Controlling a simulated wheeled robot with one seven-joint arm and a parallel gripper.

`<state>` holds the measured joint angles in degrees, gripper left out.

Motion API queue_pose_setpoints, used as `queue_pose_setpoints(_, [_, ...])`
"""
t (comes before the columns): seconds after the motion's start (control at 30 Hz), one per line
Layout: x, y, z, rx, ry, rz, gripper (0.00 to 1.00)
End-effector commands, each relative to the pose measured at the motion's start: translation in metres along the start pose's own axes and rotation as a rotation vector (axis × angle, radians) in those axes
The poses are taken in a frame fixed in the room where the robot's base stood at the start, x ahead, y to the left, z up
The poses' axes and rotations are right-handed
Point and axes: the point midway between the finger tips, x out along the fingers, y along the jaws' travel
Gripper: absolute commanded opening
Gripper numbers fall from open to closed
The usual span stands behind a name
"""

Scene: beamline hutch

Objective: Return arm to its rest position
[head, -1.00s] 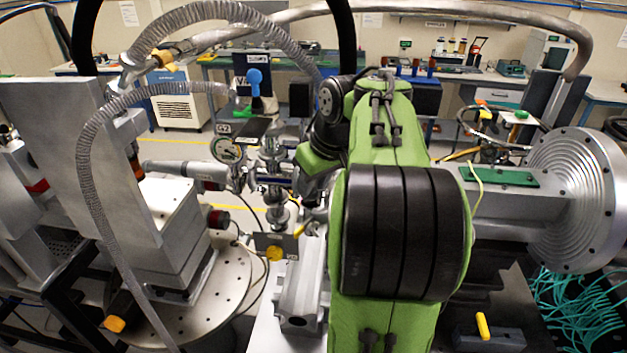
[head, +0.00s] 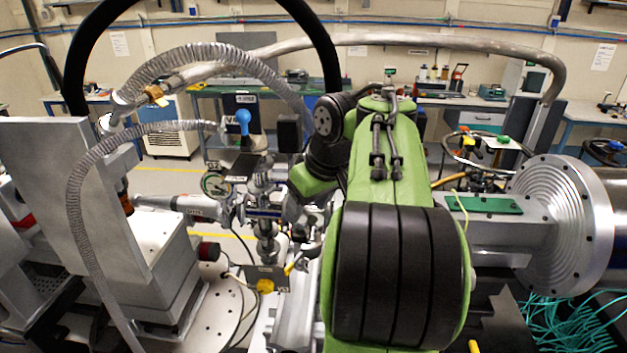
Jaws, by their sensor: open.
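My green and black arm (head: 395,270) fills the middle of the head view, with its wide black-banded joint nearest the camera. Beyond that joint the green upper link rises, and a dark elbow joint bends over to the left. A further green link (head: 315,185) slopes down to the left, close to the valve and pipe assembly (head: 265,215). My gripper cannot be made out; the end of the arm is hidden behind its own links and the hardware there.
A pressure gauge (head: 215,184) and blue-knobbed valve (head: 243,120) stand left of the arm. A ribbed hose (head: 78,210) loops at the left. A large round flange (head: 565,225) stands at the right, above teal cables (head: 570,325). A metal pipe (head: 430,42) arches overhead.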

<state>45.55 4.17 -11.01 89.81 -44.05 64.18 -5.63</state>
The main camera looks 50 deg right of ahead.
Motion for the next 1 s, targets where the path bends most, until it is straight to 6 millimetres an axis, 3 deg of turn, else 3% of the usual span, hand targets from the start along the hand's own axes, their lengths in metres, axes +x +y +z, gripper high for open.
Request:
queue_pose_setpoints(0.03, [-0.027, 0.001, -0.005, 0.002, 0.002, 0.004, 0.62])
queue_pose_setpoints(0.13, [-0.055, 0.001, -0.005, 0.002, 0.001, 0.004, 0.62])
queue_pose_setpoints(0.4, [-0.071, 0.001, -0.002, 0.002, 0.001, 0.001, 0.62])
queue_pose_setpoints(0.77, [-0.070, -0.002, -0.002, 0.000, 0.001, -0.002, 0.62])
queue_pose_setpoints(0.87, [-0.063, -0.032, -0.004, -0.009, 0.026, -0.028, 0.62])
queue_pose_setpoints(0.93, [-0.050, -0.077, -0.001, -0.017, 0.056, -0.066, 0.62])
queue_pose_setpoints(1.0, [-0.033, -0.130, 0.018, -0.029, 0.080, -0.107, 0.62])
